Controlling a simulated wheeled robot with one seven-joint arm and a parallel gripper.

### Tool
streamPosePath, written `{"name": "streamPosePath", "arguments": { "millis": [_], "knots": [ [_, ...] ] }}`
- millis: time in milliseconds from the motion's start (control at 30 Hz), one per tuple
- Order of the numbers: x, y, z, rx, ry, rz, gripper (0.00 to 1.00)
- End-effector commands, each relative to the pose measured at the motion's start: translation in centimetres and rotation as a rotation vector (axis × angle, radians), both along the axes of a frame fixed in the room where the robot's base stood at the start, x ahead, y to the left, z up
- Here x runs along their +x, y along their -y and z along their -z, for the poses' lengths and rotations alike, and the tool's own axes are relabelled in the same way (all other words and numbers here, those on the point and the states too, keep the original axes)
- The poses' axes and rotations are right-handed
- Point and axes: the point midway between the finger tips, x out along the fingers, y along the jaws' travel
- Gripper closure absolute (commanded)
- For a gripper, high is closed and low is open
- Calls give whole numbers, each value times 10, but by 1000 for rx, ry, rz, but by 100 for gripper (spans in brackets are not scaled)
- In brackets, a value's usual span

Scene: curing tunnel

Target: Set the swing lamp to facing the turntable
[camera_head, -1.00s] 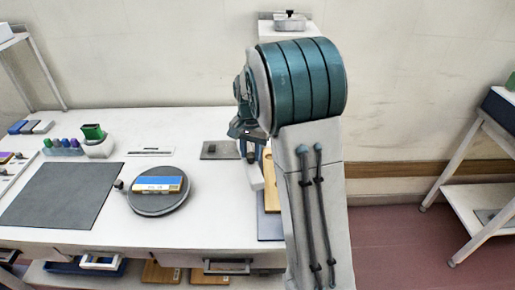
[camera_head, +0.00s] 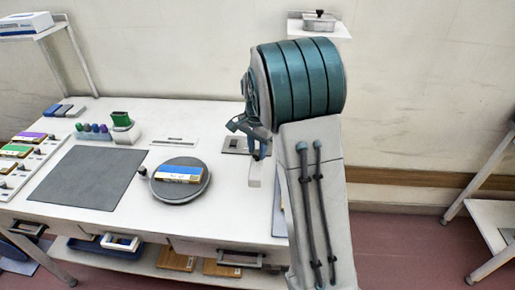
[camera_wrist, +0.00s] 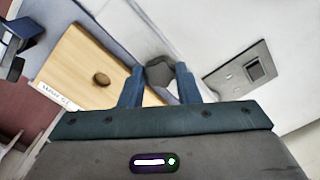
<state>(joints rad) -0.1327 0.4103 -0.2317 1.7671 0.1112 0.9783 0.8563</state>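The turntable (camera_head: 167,193) is a dark round disc on the white table, with a blue, white and orange box (camera_head: 180,174) on it. My gripper (camera_wrist: 160,70) has its two blue fingers apart, with a dark grey angular piece (camera_wrist: 160,76) between them in the wrist view. I cannot tell whether the fingers touch it. The piece may be part of the swing lamp; the lamp is not clearly recognizable. In the head view a white block (camera_head: 255,174) shows below my gripper (camera_head: 254,142), right of the turntable. My arm hides much of that area.
A grey plate (camera_head: 232,146) with a small raised part lies behind the gripper. A wooden board (camera_wrist: 85,72) with a brown knob shows in the wrist view. A dark mat (camera_head: 88,180) lies left of the turntable. Bottles in a rack (camera_head: 92,134) stand behind the mat.

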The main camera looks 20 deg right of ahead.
Motion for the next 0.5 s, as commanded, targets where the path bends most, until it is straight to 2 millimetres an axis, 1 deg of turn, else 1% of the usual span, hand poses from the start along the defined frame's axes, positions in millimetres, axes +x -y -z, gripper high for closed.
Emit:
{"name": "streamPosePath", "arguments": {
  "millis": [33, 67, 100, 367, 500],
  "knots": [
    [2, 0, -2, 0, 9, -1, 62],
    [2, 0, -2, 0, 9, -1, 54],
    [2, 0, -2, -1, 8, -1, 49],
    [1, 0, -1, -1, 4, -2, 49],
    [1, 0, -11, -1, 6, -3, 49]
  ]
}}
